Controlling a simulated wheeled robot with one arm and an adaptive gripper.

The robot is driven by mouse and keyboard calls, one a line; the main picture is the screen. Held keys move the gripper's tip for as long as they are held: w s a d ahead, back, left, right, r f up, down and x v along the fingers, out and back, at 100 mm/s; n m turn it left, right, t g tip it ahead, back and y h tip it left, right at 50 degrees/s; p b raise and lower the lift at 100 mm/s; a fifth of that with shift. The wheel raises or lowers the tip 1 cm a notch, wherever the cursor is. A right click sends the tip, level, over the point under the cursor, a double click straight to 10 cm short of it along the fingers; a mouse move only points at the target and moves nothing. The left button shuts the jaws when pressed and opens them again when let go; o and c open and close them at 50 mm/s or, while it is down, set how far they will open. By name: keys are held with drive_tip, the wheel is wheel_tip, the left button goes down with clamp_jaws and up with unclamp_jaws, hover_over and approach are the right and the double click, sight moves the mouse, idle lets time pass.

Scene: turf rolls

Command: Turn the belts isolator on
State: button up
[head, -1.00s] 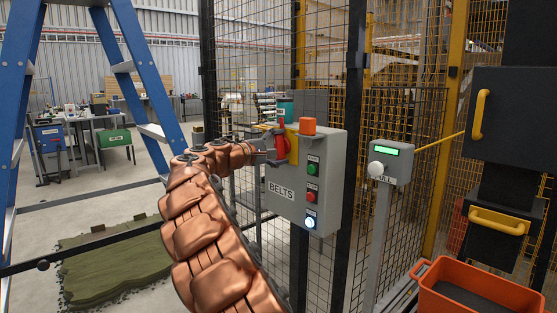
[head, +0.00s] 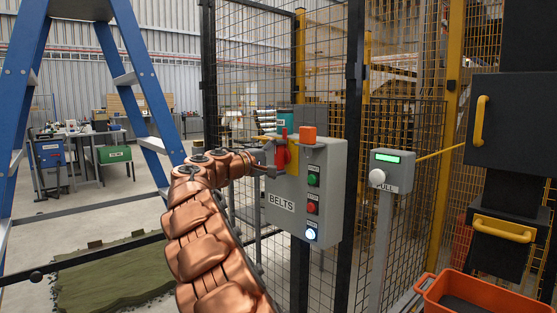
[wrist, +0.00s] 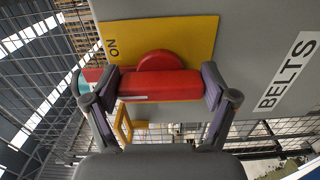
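The belts isolator is a red rotary handle (head: 283,155) on a yellow plate (wrist: 205,32) on the grey BELTS box (head: 322,190). In the wrist view the red handle (wrist: 160,84) lies along the plate, with a round red hub behind it. The word ON is at the plate's upper left in that view, and the handle's left end lies toward that side. My gripper (wrist: 162,88) has one finger at each side of the handle, and both pads appear to press on it. In the head view my copper-coloured arm reaches the box from the left and my fingers are hard to make out.
The box carries an orange block (head: 308,134) on top and green, red and lit white buttons down its front. A PULL post (head: 391,170) stands right of it, an orange bin (head: 480,298) lower right. Mesh fencing is behind; a blue ladder (head: 135,80) stands left.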

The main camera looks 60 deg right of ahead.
drive_tip(key=shift+o, duration=1.3)
drive_tip(key=shift+w+a+r, duration=0.1)
drive_tip(key=v, duration=1.1)
drive_tip(key=shift+a, duration=0.4)
drive_tip(key=shift+a, duration=0.1)
